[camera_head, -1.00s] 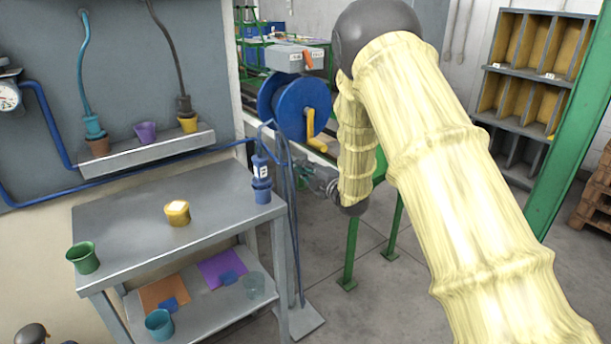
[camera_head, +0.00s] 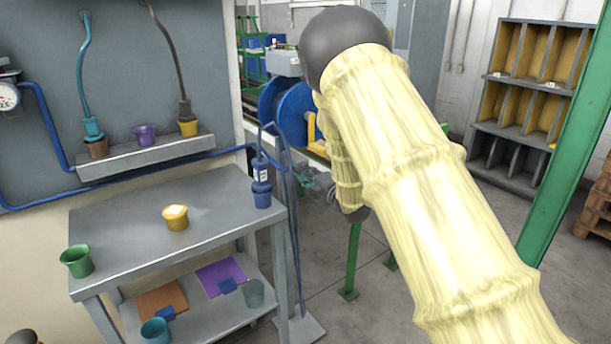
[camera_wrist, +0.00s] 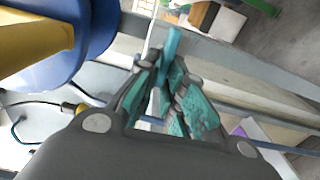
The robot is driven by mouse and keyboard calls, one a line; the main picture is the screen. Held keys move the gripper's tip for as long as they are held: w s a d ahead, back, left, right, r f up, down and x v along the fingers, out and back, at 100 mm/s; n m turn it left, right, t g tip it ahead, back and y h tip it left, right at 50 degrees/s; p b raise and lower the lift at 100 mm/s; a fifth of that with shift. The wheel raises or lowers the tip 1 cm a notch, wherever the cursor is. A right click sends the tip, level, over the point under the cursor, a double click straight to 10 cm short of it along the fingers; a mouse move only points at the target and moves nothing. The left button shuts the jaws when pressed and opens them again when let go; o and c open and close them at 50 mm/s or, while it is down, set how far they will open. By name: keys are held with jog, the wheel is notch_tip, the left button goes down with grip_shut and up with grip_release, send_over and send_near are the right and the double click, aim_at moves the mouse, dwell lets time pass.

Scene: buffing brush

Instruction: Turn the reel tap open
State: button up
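My gripper (camera_wrist: 166,66) shows in the wrist view with teal-lined dark fingers, their tips close together. A narrow teal bar (camera_wrist: 172,42) shows between and beyond the tips. I cannot tell whether it is gripped or whether it is the tap's lever. The blue reel (camera_wrist: 62,62) with its yellow part (camera_wrist: 30,45) is at the upper left, apart from the fingertips. In the head view the blue reel (camera_head: 291,116) and its yellow crank (camera_head: 315,134) stand behind my arm, which partly covers them and hides my gripper. I cannot pick out the tap with certainty.
A grey bench (camera_head: 128,210) with a yellow pot (camera_head: 175,218), a green pot (camera_head: 77,262) and a blue bottle (camera_head: 261,182) stands left of the reel. A green post (camera_head: 565,150) rises on the right. Grey shelving (camera_head: 525,95) stands behind. Bare floor lies between.

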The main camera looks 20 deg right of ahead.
jog(key=o, duration=0.3)
jog(key=shift+w+a+r, duration=0.1)
jog(key=shift+a+r, duration=0.05)
jog(key=shift+r, duration=0.1)
jog(key=shift+o, duration=0.3)
jog(key=shift+a+f, duration=0.1)
jog(key=shift+f, duration=0.05)
jog(key=v, duration=1.2)
jog(key=shift+w, duration=0.1)
